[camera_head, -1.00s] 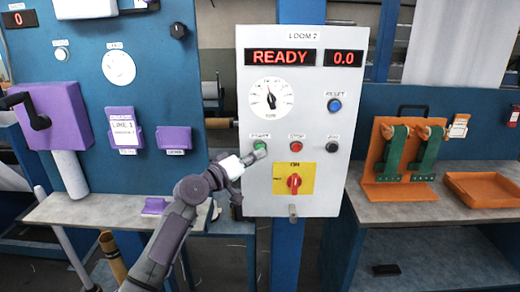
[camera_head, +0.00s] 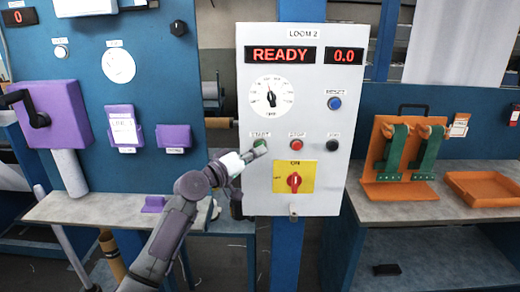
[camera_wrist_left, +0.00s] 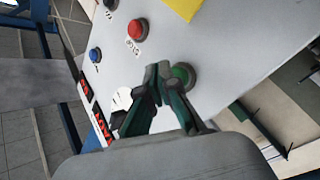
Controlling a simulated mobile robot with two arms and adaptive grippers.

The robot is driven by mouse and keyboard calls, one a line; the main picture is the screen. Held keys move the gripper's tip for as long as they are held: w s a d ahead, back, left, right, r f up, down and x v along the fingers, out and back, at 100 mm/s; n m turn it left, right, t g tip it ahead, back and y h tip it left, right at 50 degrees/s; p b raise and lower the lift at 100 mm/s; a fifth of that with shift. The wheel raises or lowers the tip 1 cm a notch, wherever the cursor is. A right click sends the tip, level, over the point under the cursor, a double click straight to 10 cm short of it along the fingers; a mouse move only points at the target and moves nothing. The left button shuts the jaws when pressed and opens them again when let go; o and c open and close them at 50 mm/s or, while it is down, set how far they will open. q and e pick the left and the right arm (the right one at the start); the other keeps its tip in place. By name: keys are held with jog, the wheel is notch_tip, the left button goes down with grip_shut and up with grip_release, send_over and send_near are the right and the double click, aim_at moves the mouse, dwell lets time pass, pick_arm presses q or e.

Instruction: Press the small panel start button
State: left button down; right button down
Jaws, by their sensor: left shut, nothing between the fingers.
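The small panel (camera_head: 338,100) is a light grey box labelled LOOM 2, with READY and 0.0 lit in red. Its green start button (camera_head: 260,143) is at the left of the lower button row, under a START label. My left gripper (camera_head: 258,152) is shut and empty, with its tips at the lower edge of the button. In the left wrist view the closed dark green fingers (camera_wrist_left: 160,88) are beside the green button (camera_wrist_left: 184,74) and overlap its edge. I cannot tell whether they touch it. My right gripper is not in view.
The red stop button (camera_head: 296,144), a black button (camera_head: 332,145) and the blue reset button (camera_head: 334,103) are on the same panel. A red rotary switch (camera_head: 294,181) on a yellow plate is below. A blue panel with purple parts (camera_head: 58,115) stands left.

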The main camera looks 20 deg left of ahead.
pick_arm(q)
jog(key=shift+w, duration=0.1)
jog(key=shift+w+a+b, duration=0.15)
jog(key=shift+w+b, duration=0.25)
jog(key=shift+b, duration=0.1)
dwell(0.7)
jog(key=shift+s+r, duration=0.1)
dwell(0.4)
jog(key=shift+s+d+p, duration=0.25)
jog(key=shift+s+p, duration=0.35)
jog(key=shift+s, duration=0.15)
jog(key=s+p, duration=0.1)
jog(key=s, duration=0.1)
jog(key=s+d+p, duration=0.1)
jog(key=s+p, duration=0.1)
jog(key=shift+s+d, duration=0.2)
jog(key=shift+s, duration=0.15)
